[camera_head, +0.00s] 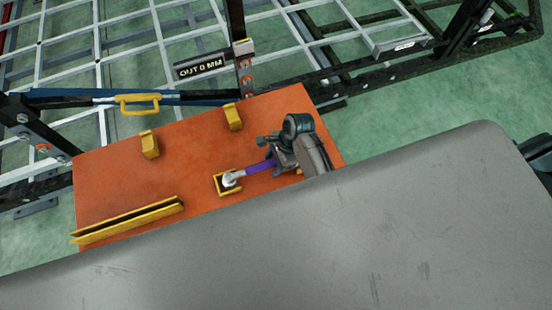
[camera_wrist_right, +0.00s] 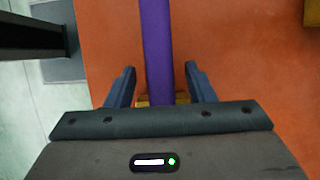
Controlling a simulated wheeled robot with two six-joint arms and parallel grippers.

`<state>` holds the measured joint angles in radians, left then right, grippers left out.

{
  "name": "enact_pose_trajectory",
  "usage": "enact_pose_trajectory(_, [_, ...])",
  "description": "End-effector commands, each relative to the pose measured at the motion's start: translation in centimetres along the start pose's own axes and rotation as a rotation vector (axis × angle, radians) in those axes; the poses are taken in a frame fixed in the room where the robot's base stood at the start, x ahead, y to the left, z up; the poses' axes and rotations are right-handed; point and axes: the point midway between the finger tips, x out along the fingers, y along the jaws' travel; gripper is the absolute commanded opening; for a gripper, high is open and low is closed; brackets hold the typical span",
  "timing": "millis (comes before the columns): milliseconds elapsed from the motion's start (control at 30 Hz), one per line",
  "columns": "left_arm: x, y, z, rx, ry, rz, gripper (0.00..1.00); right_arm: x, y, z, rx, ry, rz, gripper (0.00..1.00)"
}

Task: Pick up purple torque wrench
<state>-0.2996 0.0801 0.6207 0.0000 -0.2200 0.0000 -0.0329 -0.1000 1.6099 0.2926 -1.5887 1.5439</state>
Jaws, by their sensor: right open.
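The purple torque wrench (camera_head: 262,168) lies on the orange board (camera_head: 110,180), its silver head in a small yellow holder (camera_head: 221,190). My right gripper (camera_head: 277,160) is over the wrench's handle, and its arm hides the far end of it. In the right wrist view, the purple handle (camera_wrist_right: 157,50) runs between the two open fingers of my right gripper (camera_wrist_right: 158,85), with a gap on each side. A yellow piece (camera_wrist_right: 155,101) shows under the handle there. My left gripper is not in view.
Two upright yellow brackets (camera_head: 149,145) and a long yellow slotted holder (camera_head: 128,220) are on the board. A dark and white metal frame (camera_head: 150,40) stands behind, with a black "OUT 0 MM" sign (camera_head: 200,67). A large grey surface (camera_head: 300,245) fills the foreground.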

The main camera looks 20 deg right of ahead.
Motion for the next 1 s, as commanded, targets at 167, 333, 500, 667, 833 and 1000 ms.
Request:
enact_pose_trajectory(167, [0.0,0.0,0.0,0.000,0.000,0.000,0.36,0.2,0.0,0.0,-0.001,0.000,0.000,0.49])
enact_pose_trajectory(333, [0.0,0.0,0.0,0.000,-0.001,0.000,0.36,0.1,0.0,0.0,-0.001,0.000,0.000,0.26])
enact_pose_trajectory(500, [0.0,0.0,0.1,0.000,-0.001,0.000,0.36,0.0,-0.1,0.0,-0.001,0.000,-0.002,0.00])
enact_pose_trajectory(667, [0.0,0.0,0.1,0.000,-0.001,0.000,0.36,0.0,-0.1,0.0,-0.001,0.000,-0.002,0.00])
enact_pose_trajectory(833, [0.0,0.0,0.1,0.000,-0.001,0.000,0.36,-0.2,-0.3,0.2,-0.002,-0.001,-0.003,0.00])
enact_pose_trajectory(1000, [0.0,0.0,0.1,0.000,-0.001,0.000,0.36,-1.0,-1.2,0.7,-0.005,-0.001,-0.003,0.00])
